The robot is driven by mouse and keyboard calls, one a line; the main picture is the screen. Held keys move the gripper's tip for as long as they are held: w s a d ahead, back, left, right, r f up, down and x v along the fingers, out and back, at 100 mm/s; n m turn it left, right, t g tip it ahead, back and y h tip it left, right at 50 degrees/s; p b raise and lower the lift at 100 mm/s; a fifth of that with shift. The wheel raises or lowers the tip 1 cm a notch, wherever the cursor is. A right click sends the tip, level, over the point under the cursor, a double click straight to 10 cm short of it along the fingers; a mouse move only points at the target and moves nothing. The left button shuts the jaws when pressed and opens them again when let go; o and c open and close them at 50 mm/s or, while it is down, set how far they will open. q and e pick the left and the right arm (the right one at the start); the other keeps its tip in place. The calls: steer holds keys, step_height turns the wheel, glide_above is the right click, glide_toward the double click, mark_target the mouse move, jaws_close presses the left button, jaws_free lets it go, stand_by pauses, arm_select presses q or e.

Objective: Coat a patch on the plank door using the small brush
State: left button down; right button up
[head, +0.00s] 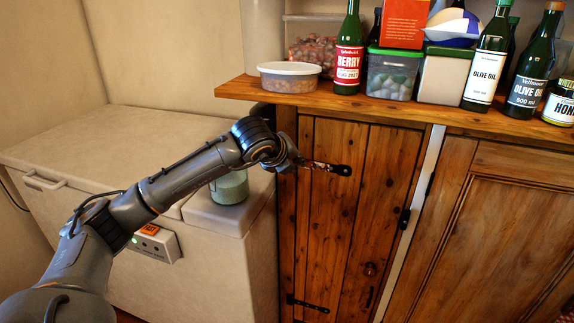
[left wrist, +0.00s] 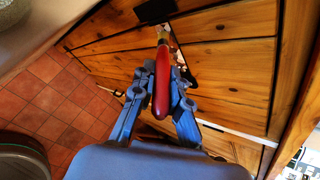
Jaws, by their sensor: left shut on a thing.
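The plank door (head: 338,225) is upright brown boards with black strap hinges, below the shelf top. My left arm reaches across to its upper left part, and my left gripper (head: 293,160) is by the upper hinge (head: 342,170). In the left wrist view the left gripper (left wrist: 160,95) is shut on the small brush (left wrist: 162,82), gripping its red handle. The brush points at the door boards (left wrist: 225,60). Its bristle end is small and partly hidden; I cannot tell whether it touches the wood. My right gripper is in neither view.
A pale green pot (head: 229,188) stands on the cream chest (head: 130,140) left of the door, beneath my arm. The wooden shelf top (head: 390,112) above the door carries a lidded tub (head: 289,78), bottles and boxes. A panelled door (head: 500,230) is at right.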

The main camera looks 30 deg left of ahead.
arm_select(q)
steer(key=shift+w+d+b, duration=0.7)
steer(key=shift+d+b, duration=1)
steer(key=shift+d, duration=1.4)
steer(key=a+b, duration=0.1)
steer(key=a, duration=0.2)
steer(key=s+a+b, duration=0.1)
steer(key=a+b, duration=0.1)
steer(key=a, duration=0.1)
steer(key=shift+s, duration=0.1)
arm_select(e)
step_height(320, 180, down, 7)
arm_select(q)
steer(key=shift+s+a+b, duration=0.1)
steer(key=shift+a+b, duration=0.25)
steer(key=shift+a, duration=0.05)
steer(key=shift+s+a+b, duration=0.3)
steer(key=shift+a+b, duration=0.1)
steer(key=shift+a, duration=0.55)
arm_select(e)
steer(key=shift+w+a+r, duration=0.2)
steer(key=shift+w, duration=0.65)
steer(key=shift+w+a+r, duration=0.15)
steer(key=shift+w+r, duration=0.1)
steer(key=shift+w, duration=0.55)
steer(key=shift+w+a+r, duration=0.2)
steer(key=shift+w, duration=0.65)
